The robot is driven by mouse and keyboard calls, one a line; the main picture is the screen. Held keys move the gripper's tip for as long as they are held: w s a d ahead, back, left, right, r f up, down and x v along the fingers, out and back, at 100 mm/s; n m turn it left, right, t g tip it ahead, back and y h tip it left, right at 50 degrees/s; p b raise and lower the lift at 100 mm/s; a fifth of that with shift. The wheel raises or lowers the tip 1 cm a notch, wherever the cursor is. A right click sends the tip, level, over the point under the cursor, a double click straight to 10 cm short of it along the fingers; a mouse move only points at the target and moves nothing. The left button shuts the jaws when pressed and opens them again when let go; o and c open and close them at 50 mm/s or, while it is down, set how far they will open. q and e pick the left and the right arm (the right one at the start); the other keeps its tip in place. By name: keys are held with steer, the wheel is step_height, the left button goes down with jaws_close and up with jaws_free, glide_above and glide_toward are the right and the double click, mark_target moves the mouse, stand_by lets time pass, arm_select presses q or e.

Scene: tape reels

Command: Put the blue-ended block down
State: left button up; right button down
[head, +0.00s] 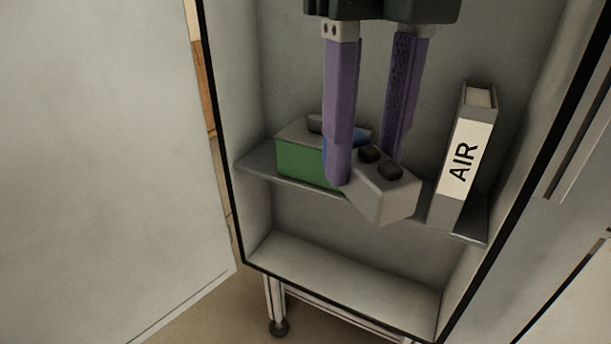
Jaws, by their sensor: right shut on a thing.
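My right gripper (368,172) reaches down from the top with two long purple fingers. It is shut on a grey block (392,198) with two dark round knobs on top. A patch of blue (363,135) shows behind the near finger, at the block's far left end; most of it is hidden. The block is at the shelf (257,164), its near end jutting past the front edge. I cannot tell whether it touches the shelf. My left gripper is not in view.
A green-ended grey block (303,165) stands on the shelf just left of the held block. A grey binder marked AIR (462,165) stands to the right. Cabinet walls close in both sides; an open door (100,150) is at left. The compartment below is empty.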

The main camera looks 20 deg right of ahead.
step_height(320, 180, down, 9)
steer(key=m+b, duration=0.5)
steer(key=m, duration=0.4)
steer(key=w+d+m+b, duration=0.1)
steer(key=w+d+b, duration=0.2)
steer(key=w+d, duration=1.05)
steer(key=f+b, duration=0.1)
steer(key=f, duration=0.1)
steer(key=f+b, duration=0.1)
steer(key=f, duration=0.1)
steer(key=s+f+b, duration=0.1)
steer(key=f, duration=0.2)
steer(key=shift+d, duration=0.25)
steer(key=shift+w+d+f+b, duration=0.1)
steer(key=shift+w+f+b, duration=0.05)
steer(key=shift+f+b, duration=0.25)
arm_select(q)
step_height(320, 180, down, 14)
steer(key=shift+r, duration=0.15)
arm_select(e)
steer(key=shift+r, duration=0.2)
steer(key=shift+f, duration=0.1)
steer(key=shift+c, duration=2.2)
jaws_free()
